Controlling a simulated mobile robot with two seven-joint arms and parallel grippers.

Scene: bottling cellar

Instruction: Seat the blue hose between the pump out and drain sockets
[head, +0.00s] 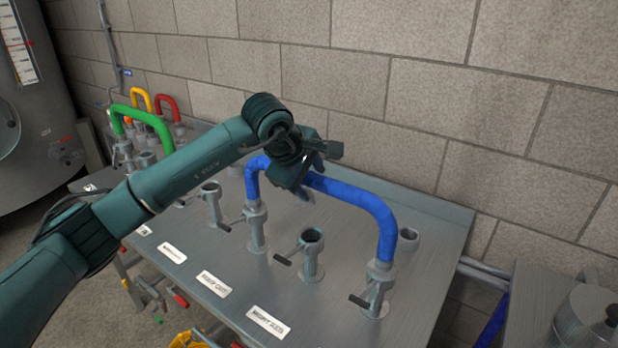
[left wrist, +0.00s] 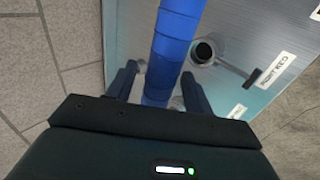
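The blue hose (head: 352,195) is an upside-down U over the steel panel. Its left end meets a socket (head: 256,232) and its right end meets another socket (head: 378,290); I cannot tell how deep either end sits. An empty socket (head: 311,257) stands between them. My left gripper (head: 303,185) is at the top of the hose, towards its left bend. In the left wrist view its fingers (left wrist: 160,85) stand either side of the hose (left wrist: 172,45), apart, with gaps showing. A label reading "pump out" (head: 213,284) is on the front edge; no drain label is readable. My right gripper is out of view.
Another empty socket (head: 212,205) stands left of the hose. Green (head: 140,115), yellow (head: 141,95) and red (head: 168,103) hoses stand at the back left. A block wall (head: 420,90) rises behind the panel (head: 335,315). A metal vessel (head: 590,318) is at the lower right.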

